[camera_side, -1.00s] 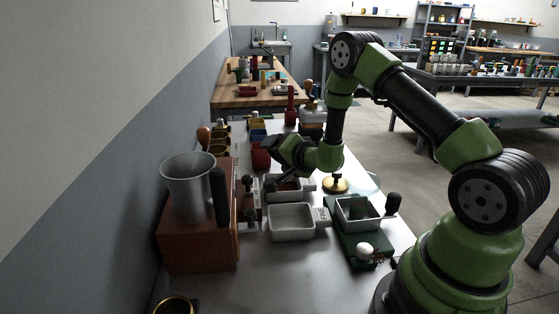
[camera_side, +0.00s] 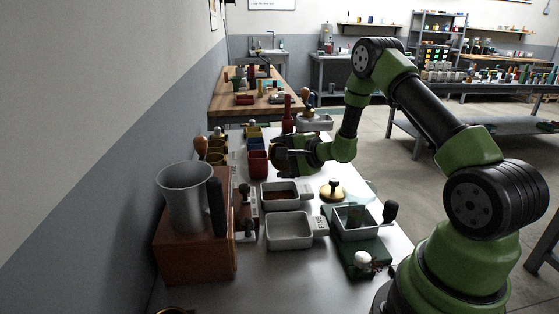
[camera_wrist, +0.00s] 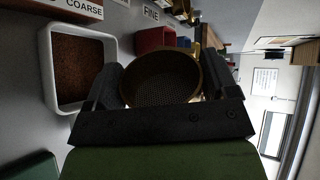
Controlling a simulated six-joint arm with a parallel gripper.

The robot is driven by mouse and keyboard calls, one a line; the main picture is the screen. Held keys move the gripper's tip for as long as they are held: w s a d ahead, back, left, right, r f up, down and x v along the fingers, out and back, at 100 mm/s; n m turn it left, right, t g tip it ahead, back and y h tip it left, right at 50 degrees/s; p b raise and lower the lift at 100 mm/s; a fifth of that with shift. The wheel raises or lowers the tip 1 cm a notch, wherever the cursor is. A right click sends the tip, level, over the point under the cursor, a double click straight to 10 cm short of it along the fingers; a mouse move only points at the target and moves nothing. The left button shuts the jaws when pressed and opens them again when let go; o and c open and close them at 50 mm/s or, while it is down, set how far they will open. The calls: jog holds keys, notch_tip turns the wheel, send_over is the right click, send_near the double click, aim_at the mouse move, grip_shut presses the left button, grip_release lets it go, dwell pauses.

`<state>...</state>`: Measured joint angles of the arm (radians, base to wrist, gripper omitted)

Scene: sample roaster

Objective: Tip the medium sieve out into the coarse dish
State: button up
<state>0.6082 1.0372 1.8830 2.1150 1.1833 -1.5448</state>
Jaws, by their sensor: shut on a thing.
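My gripper (camera_side: 284,156) is shut on a brass sieve, which shows clearly in the wrist view (camera_wrist: 163,82), between the two dark fingers. Its mesh floor shows and looks bare. In the side view the gripper mostly hides the sieve. The coarse dish (camera_wrist: 112,52) is a white rectangular tray with a COARSE label and brown granules inside. It lies to the left of the sieve in the wrist view. In the side view it is the farther white dish (camera_side: 264,203), below and nearer than my raised gripper, apart from it.
A white dish labelled FINE (camera_side: 290,243) sits nearer the camera. A brass weight-like piece (camera_side: 333,193) and a green stand with a metal box (camera_side: 355,235) are to the right. A red bin (camera_side: 257,163) stands close beside my gripper. A metal cup (camera_side: 185,195) tops the wooden block (camera_side: 195,255).

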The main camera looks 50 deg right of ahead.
jog(key=m+y, duration=0.1)
jog(key=d+m+y, duration=0.1)
jog(key=shift+d+r+m, duration=0.2)
jog(key=shift+m, duration=0.2)
jog(key=m+y, duration=0.1)
jog(key=d+m+t+y, duration=0.1)
jog(key=m, duration=0.1)
jog(key=shift+s+m, duration=0.1)
jog(key=shift+m, duration=0.2)
jog(key=m+t, duration=0.1)
jog(key=m, duration=0.2)
jog(key=f+m+t+y, duration=0.1)
jog(key=m, duration=0.1)
jog(key=shift+d+m+y, duration=0.1)
jog(key=shift+m+y, duration=0.2)
jog(key=shift+m, duration=0.1)
